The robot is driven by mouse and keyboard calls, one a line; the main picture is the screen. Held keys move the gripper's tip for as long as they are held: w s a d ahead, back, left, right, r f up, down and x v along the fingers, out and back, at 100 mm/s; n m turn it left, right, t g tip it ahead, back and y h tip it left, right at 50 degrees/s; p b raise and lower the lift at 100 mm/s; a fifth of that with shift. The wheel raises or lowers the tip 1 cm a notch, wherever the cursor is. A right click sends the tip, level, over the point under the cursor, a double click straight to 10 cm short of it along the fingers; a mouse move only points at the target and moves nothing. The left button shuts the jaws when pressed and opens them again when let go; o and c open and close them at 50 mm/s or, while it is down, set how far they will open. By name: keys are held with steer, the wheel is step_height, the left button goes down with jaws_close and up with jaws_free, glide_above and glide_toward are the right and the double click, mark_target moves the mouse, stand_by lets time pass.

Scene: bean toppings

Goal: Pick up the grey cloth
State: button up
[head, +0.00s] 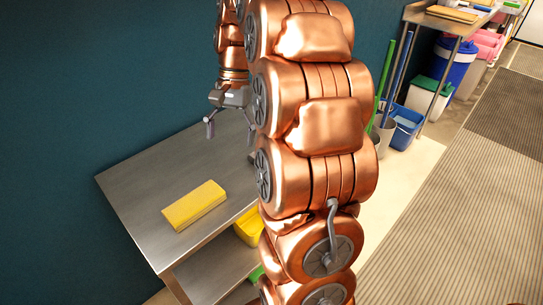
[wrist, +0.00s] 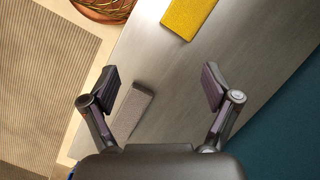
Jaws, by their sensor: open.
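The grey cloth (wrist: 131,113) is a small folded strip lying flat on the steel table (wrist: 240,60), near the table's edge. In the wrist view it is just right of my left finger, which may cover a little of it. My gripper (wrist: 161,86) is open and empty above the table, with the cloth left of the middle between its fingers. In the head view my gripper (head: 230,130) is over the far end of the table, partly behind my arm. My arm hides most or all of the cloth there.
A yellow folded cloth or sponge (head: 195,205) lies on the near part of the table. A yellow container (head: 248,228) is below the tabletop. A dark teal wall (head: 90,80) runs along the table's back. A blue mop bucket (head: 404,125) and bins stand beyond on the floor.

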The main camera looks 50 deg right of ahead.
steer(key=d+f+m+b, duration=0.1)
steer(key=d+f+m, duration=0.1)
steer(key=d, duration=0.4)
steer(key=w+d+f+m+t+b, duration=0.1)
steer(key=d+f+m, duration=0.1)
steer(key=d, duration=0.4)
steer(key=d+f+m+y+b, duration=0.1)
steer(key=d+f+m+b, duration=0.1)
steer(key=d, duration=0.4)
steer(key=shift+w+f, duration=0.2)
steer(key=shift+f, duration=0.25)
steer(key=shift+b+x, duration=0.55)
steer(key=shift+x, duration=0.35)
steer(key=shift+w+x, duration=0.15)
steer(key=shift+x, duration=1.25)
steer(key=shift+w+x, duration=0.15)
steer(key=shift+x, duration=1.25)
steer(key=shift+d, duration=0.1)
steer(key=c, duration=1.2)
steer(key=shift+c, duration=0.2)
